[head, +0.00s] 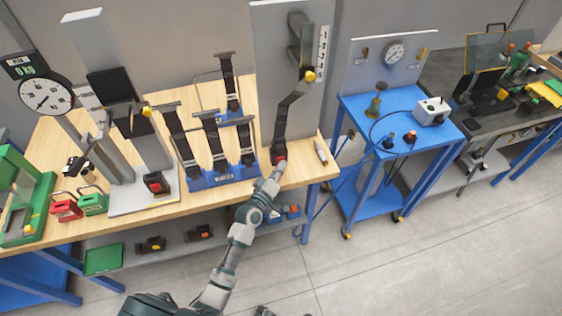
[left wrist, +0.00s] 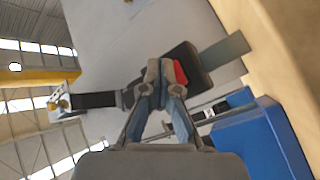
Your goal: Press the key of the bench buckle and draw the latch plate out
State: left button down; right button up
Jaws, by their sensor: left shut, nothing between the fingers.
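The bench buckle (head: 280,151) is at the front edge of the wooden bench, at the foot of a tall grey panel. In the left wrist view its black body (left wrist: 202,68) shows with the red key (left wrist: 180,72). A black belt (head: 286,112) runs from the buckle up the panel; the latch plate is mostly hidden. My left gripper (head: 281,164) is shut and empty, its fingertips (left wrist: 160,72) at the red key; I cannot tell whether the key is pushed in. A dark part at the bottom edge may be my right gripper (head: 265,311).
A blue rack (head: 215,180) with several black belts stands left of the buckle. A dial scale (head: 45,95) and red and green blocks are at the left. A blue trolley (head: 400,115) stands right, with open floor before it.

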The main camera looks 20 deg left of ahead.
pick_arm(q)
jog(key=shift+w+a, duration=0.1)
jog(key=shift+w, duration=0.05)
jog(key=shift+s+d+p, duration=0.45)
jog(key=shift+s+d, duration=0.05)
jog(key=shift+s, duration=0.3)
jog(key=s+d+p, duration=0.1)
jog(key=s, duration=0.1)
jog(key=s+d+p, duration=0.1)
jog(key=s, duration=0.1)
jog(key=shift+d, duration=0.4)
dwell(0.9)
